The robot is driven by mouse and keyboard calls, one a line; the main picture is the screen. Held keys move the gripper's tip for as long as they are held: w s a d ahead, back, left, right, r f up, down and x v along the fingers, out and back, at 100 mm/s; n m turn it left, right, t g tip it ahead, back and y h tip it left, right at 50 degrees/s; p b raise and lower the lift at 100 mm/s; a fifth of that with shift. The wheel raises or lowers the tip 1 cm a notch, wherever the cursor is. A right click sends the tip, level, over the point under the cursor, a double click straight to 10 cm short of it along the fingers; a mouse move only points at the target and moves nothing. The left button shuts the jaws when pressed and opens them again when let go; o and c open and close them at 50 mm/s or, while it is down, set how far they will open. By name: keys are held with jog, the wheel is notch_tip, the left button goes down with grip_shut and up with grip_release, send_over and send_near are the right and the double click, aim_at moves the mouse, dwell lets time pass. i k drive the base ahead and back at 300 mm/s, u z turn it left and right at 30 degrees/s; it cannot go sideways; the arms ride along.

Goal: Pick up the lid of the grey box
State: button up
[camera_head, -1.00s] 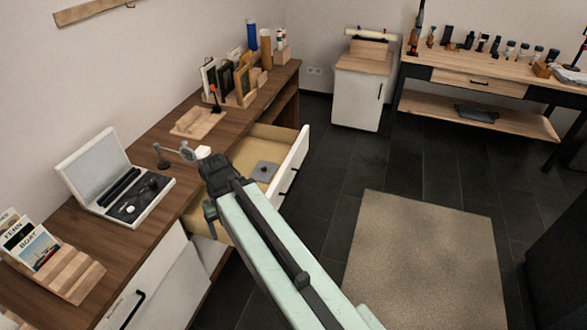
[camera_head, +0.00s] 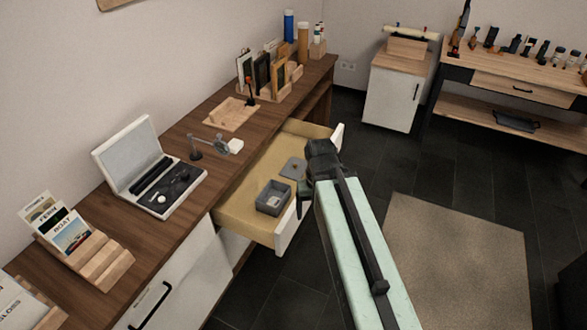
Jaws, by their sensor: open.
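The grey box (camera_head: 273,198) stands without a lid on it in the open drawer, near the drawer's front end. A flat grey plate with a small knob, which looks like its lid (camera_head: 293,168), lies on the drawer floor behind the box. My gripper (camera_head: 304,198) is at the right side of the drawer, over its front panel, right of the box and lid. It is open and holds nothing that I can see. My arm hides part of the drawer front and most of the jaws.
The wooden drawer (camera_head: 251,220) sticks out from the brown desk (camera_head: 170,235). On the desk are an open white case (camera_head: 150,170), a small jointed stand (camera_head: 196,152) and a card rack (camera_head: 88,262). Dark floor and a beige rug (camera_head: 455,255) lie to the right.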

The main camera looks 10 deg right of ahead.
aim_at(295, 170)
jog(key=u, duration=3.7)
jog(key=k, duration=1.45)
jog(key=z, duration=1.8)
jog(key=i, duration=0.85)
jog(key=z, duration=0.1)
